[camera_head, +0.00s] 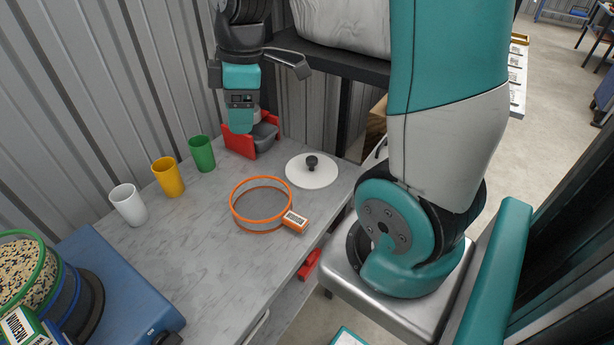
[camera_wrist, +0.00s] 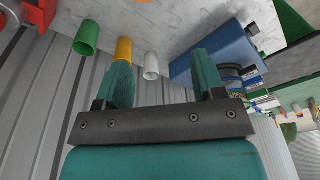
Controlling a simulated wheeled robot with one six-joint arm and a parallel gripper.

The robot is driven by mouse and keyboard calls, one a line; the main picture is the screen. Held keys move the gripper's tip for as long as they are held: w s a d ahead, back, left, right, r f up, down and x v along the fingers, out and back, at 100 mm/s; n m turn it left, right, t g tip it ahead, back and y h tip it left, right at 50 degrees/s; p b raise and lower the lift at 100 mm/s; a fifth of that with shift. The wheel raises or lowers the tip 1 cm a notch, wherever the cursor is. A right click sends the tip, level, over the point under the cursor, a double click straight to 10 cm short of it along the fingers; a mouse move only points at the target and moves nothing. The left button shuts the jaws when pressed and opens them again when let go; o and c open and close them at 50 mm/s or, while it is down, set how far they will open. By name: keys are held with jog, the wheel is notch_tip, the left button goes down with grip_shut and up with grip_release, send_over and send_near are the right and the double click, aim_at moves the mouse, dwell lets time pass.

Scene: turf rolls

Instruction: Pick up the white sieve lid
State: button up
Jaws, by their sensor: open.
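The white sieve lid (camera_head: 312,171) lies flat on the grey bench in the head view, with a black knob on top. It is not seen in the wrist view.
An orange-rimmed sieve (camera_head: 233,211) lies near the lid. White (camera_head: 129,204), yellow (camera_head: 168,177) and green (camera_head: 202,153) cups line the wall side. The red holder (camera_head: 268,121) carries a grey bowl. A blue box (camera_head: 120,290) stands at lower left.

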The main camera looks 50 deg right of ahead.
jog(key=w+d+f+n+h+b, duration=0.1)
jog(key=d+f, duration=0.2)
jog(key=d, duration=0.3)
jog(key=w+d+f+n, duration=0.1)
jog(key=d+f, duration=0.2)
jog(key=d, duration=0.3)
jog(key=n+g+p, duration=0.1)
jog(key=n, duration=0.1)
send_over(312, 159)
jog(key=shift+h, duration=0.3)
jog(key=f, duration=1.3)
jog(key=shift+w+a+f, duration=0.2)
jog(key=shift+a+f, duration=0.15)
jog(key=shift+f, duration=0.05)
jog(key=shift+s+d+f+p, duration=0.15)
jog(key=shift+f+p, duration=0.2)
jog(key=shift+f, duration=0.7)
jog(key=shift+w+d+f+p, duration=0.1)
jog(key=shift+f+p, duration=0.2)
jog(key=shift+f, duration=0.75)
jog(key=shift+s+d+f+p, duration=0.15)
jog(key=shift+f+p, duration=0.2)
jog(key=shift+f, duration=0.7)
jog(key=c, duration=1)
jog(key=shift+r, duration=0.1)
jog(key=shift+c, duration=0.2)
